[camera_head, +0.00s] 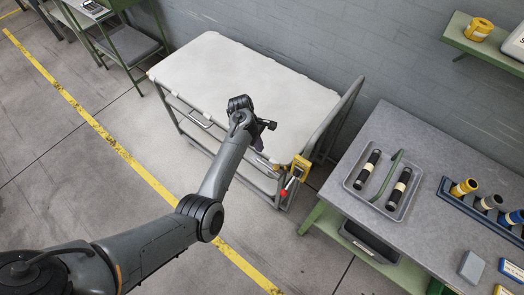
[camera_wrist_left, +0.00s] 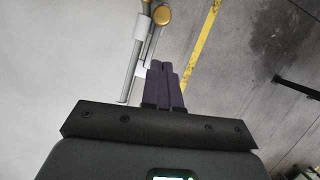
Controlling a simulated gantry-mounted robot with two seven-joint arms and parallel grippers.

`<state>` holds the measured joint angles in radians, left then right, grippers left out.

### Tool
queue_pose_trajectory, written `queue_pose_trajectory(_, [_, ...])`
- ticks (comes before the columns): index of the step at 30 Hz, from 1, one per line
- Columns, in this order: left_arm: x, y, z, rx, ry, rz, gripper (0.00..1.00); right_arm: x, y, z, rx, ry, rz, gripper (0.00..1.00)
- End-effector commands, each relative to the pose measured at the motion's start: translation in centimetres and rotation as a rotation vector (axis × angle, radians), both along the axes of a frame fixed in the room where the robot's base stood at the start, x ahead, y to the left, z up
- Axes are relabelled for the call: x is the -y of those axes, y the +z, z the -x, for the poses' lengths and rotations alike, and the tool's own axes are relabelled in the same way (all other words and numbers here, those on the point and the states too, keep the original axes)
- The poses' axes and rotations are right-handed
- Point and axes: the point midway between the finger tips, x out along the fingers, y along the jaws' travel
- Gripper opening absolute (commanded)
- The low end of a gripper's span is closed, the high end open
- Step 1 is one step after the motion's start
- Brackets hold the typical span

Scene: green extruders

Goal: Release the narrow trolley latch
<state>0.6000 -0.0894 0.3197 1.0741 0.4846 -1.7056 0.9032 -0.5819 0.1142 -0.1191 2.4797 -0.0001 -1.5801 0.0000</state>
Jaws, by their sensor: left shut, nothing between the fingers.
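The trolley (camera_head: 240,75) has a white padded top and a grey tube frame, with a push handle at its right end. At its front right corner are a yellow latch plate (camera_head: 301,167) and a lever with a red knob (camera_head: 284,192). My left gripper (camera_head: 259,145) is over the trolley's front edge, left of the latch and apart from it. Its dark purple fingers (camera_wrist_left: 165,68) are together and empty in the left wrist view. That view also shows a grey rail with a brass-coloured round end (camera_wrist_left: 162,14) beyond the fingertips. My right gripper is not in view.
A grey workbench (camera_head: 410,135) stands to the right, with a tray (camera_head: 352,183) of black-handled tools and a rack of coloured cylinders. A wall shelf (camera_head: 480,48) is at upper right. A yellow line (camera_head: 105,135) crosses the open floor at left.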

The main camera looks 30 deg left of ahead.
Motion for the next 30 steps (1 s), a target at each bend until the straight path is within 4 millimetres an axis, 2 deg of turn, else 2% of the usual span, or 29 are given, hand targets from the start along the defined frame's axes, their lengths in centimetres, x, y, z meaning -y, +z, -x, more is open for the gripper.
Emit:
queue_pose_trajectory(3, [-0.4, 1.2, 0.0, 0.001, 0.000, 0.000, 0.00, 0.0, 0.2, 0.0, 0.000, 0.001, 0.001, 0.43])
queue_pose_trajectory(7, [-0.5, 1.7, 0.0, 0.001, -0.001, 0.000, 0.00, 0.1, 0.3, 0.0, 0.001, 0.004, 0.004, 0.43])
queue_pose_trajectory(22, [-0.6, 1.8, 0.0, -0.001, 0.000, 0.000, 0.00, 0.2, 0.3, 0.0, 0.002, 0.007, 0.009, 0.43])
queue_pose_trajectory(26, [-0.6, 0.4, 1.1, -0.024, 0.000, 0.001, 0.00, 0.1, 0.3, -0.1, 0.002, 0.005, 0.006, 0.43])
queue_pose_trajectory(29, [-0.8, -2.0, 3.3, -0.070, 0.002, -0.002, 0.00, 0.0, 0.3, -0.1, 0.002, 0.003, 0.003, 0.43])
queue_pose_trajectory(30, [-1.0, -3.4, 4.6, -0.097, 0.003, -0.005, 0.00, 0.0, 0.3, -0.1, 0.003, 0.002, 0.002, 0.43])
